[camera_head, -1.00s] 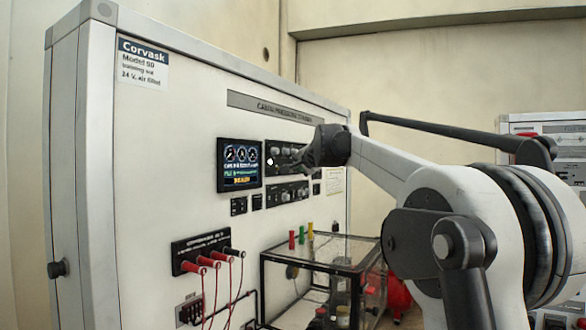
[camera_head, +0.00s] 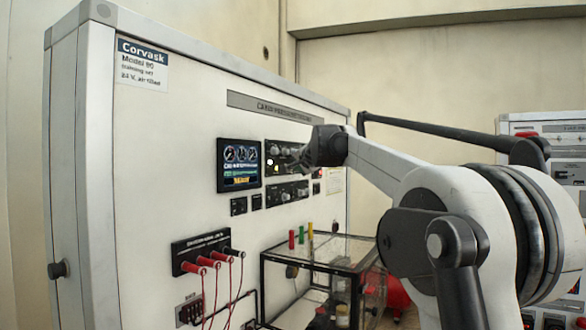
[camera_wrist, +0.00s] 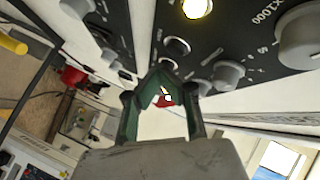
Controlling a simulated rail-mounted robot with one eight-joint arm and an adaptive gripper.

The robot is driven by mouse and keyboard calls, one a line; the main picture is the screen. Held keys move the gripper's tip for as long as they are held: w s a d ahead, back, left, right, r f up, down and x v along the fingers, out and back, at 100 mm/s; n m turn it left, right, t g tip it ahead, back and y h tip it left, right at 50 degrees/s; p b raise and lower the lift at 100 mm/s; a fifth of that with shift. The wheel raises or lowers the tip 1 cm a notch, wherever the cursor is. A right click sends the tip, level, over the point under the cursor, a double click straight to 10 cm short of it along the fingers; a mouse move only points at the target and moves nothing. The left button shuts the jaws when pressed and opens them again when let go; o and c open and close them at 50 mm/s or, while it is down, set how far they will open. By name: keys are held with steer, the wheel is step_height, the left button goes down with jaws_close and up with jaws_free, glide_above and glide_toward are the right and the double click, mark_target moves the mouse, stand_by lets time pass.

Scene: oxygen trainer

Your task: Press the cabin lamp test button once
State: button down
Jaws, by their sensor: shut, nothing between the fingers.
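The upper black control panel (camera_head: 283,150) is on the front of the large white cabinet, right of the small screen. It carries a lit lamp (camera_head: 270,162), which glows pale yellow in the wrist view (camera_wrist: 196,8). Below that lamp in the wrist view is a round black button-like part (camera_wrist: 177,47). No legible label shows which part is the cabin lamp test button. My gripper (camera_head: 303,163) is in front of the panel's right part and hides some of it. In the wrist view my gripper (camera_wrist: 163,84) has its green-and-black fingers shut and empty, apart from the panel.
Grey knobs (camera_wrist: 228,74) and a large dial (camera_wrist: 303,36) sit close beside the fingers. A lower black panel (camera_head: 287,193) and a screen (camera_head: 239,165) are nearby. A glass-topped stand (camera_head: 325,250) and plugged red leads (camera_head: 205,262) are below.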

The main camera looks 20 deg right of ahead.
stand_by(0.7)
steer(key=shift+s+d, duration=0.35)
steer(key=shift+s, duration=0.2)
steer(key=s+d, duration=0.1)
steer(key=s, duration=0.1)
steer(key=s+d, duration=0.2)
stand_by(0.4)
stand_by(0.7)
